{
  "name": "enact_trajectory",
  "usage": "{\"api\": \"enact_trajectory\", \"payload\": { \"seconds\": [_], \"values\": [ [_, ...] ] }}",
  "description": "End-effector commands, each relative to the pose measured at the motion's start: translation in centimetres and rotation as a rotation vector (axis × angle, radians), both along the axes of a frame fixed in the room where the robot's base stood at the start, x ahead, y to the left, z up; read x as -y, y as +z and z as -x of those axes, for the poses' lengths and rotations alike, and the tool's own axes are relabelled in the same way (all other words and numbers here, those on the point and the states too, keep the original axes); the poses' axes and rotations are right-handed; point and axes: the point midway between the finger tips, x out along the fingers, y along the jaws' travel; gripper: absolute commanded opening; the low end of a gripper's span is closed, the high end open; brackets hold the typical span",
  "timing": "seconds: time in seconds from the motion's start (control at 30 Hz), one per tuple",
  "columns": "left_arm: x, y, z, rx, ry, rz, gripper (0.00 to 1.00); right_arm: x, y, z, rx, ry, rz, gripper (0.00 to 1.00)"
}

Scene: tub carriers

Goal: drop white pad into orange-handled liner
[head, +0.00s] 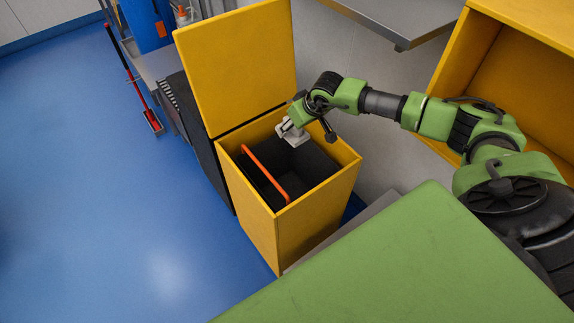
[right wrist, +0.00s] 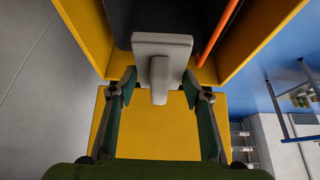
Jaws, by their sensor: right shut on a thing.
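The white pad (head: 294,136) is a pale block with a stem, over the back part of the bin opening in the head view. In the right wrist view the pad (right wrist: 162,44) shows its flat plate ahead and its stem between my fingers. My right gripper (head: 295,121) is shut on the pad; its fingers also show in the right wrist view (right wrist: 160,88). The dark liner (head: 303,169) sits inside a yellow bin, below the pad. Its orange handle (head: 266,174) runs along the left side. My left gripper is not in view.
The yellow bin (head: 301,228) stands open with its lid (head: 238,66) raised at the back. A green surface (head: 400,265) fills the front right. A metal shelf (head: 400,18) and a yellow open box (head: 535,85) are at the upper right. Blue floor (head: 90,180) is clear at left.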

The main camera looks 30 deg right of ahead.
Motion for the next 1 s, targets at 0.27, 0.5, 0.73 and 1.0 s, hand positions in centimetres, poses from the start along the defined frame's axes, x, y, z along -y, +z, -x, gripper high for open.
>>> {"api": "enact_trajectory", "payload": {
  "seconds": [0.27,0.5,0.73,1.0],
  "values": [
    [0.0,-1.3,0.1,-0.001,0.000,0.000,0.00,-0.1,-2.7,0.0,-0.002,0.000,-0.001,0.28],
    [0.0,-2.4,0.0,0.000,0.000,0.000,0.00,-0.1,-5.3,0.0,-0.001,-0.001,-0.002,0.28],
    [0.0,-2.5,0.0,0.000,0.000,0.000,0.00,-0.1,-5.7,0.0,0.000,-0.002,-0.001,0.28],
    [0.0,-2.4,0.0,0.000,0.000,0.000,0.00,-0.1,-5.7,0.0,0.000,-0.001,0.000,0.64]
  ]
}}
